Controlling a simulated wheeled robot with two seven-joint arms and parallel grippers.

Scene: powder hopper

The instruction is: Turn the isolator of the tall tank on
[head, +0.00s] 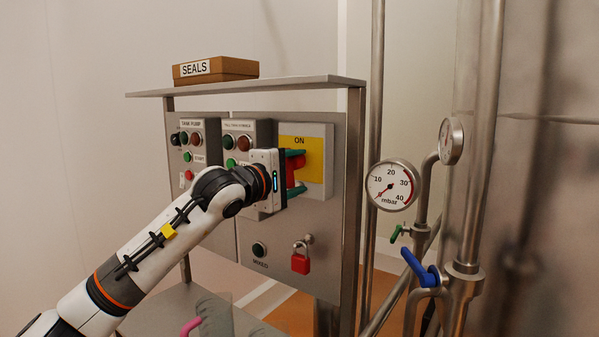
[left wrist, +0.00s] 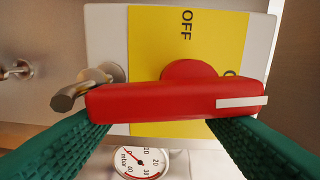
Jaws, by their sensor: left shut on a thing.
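The isolator's red handle (head: 291,168) stands out from a yellow plate (head: 316,172) on a grey box, with ON printed at the top. In the left wrist view the red handle (left wrist: 170,99) crosses the yellow plate (left wrist: 150,45). Its white mark lies at the end by the partly covered ON lettering; OFF is to the side. My left gripper (head: 296,172) is shut on the handle, its green fingers (left wrist: 165,135) at either side of it. The handle hides part of the plate. My right gripper is not in view.
A red padlock (head: 300,263) hangs on the panel below the isolator. Push-button boxes (head: 239,141) sit left of it. A SEALS box (head: 214,69) lies on the shelf above. A pressure gauge (head: 391,184) and a blue-handled valve (head: 418,267) stand to the right.

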